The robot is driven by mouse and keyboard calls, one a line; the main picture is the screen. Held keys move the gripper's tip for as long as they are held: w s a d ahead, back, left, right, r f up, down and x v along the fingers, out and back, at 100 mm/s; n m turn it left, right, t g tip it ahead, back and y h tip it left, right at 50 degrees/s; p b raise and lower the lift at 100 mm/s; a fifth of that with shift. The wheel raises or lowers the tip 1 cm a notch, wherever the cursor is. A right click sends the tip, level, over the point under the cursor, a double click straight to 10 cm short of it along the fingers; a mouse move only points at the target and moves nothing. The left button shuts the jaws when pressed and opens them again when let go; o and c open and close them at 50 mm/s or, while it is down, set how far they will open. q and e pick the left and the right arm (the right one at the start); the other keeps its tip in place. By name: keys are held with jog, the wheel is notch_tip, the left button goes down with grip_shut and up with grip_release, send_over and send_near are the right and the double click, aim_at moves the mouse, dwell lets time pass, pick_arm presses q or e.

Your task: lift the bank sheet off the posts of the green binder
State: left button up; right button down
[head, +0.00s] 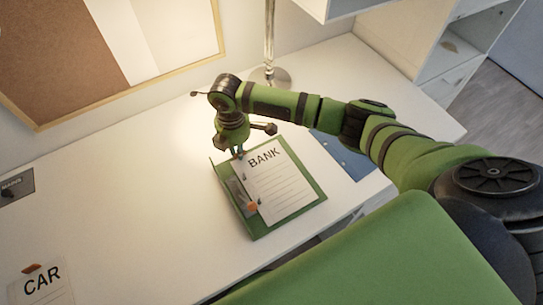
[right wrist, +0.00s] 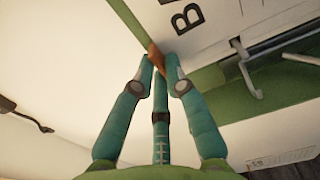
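The white bank sheet (head: 279,187), with BANK printed at its top, lies over the open green binder (head: 315,202). An orange tab (head: 252,207) shows at its lower left edge. My right gripper (head: 238,153) points down at the sheet's upper left corner. In the right wrist view, the fingertips (right wrist: 160,63) are close together on both sides of another orange-brown tab (right wrist: 155,54) of the sheet (right wrist: 215,20). The metal posts (right wrist: 248,72) of the binder are beside the sheet's edge; I cannot tell whether they pass through it. My left gripper is not in view.
A blue folder (head: 345,157) lies right of the binder. A CAR sheet (head: 45,287) with an orange tab is at the lower left. A lamp stand (head: 270,76) stands behind my right arm.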

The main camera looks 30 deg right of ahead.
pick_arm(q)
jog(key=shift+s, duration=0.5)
pick_arm(e)
jog(key=shift+r, duration=0.1)
jog(key=shift+r, duration=0.5)
notch_tip(320, 180, up, 3)
jog(key=shift+f, duration=0.2)
jog(key=s+d+r, duration=0.7)
jog(key=s+d, duration=0.1)
pick_arm(q)
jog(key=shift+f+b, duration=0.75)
jog(key=shift+b, duration=0.05)
pick_arm(e)
jog(key=shift+w+a+f, duration=0.9)
jog(key=shift+w+a, duration=0.4)
jog(key=shift+a, duration=0.05)
jog(key=shift+w+a+f, duration=0.95)
jog(key=shift+w+a, duration=0.35)
jog(key=shift+w, duration=0.05)
jog(key=shift+w+a+f, duration=0.9)
jog(key=shift+w+a, duration=0.4)
jog(key=shift+a, duration=0.05)
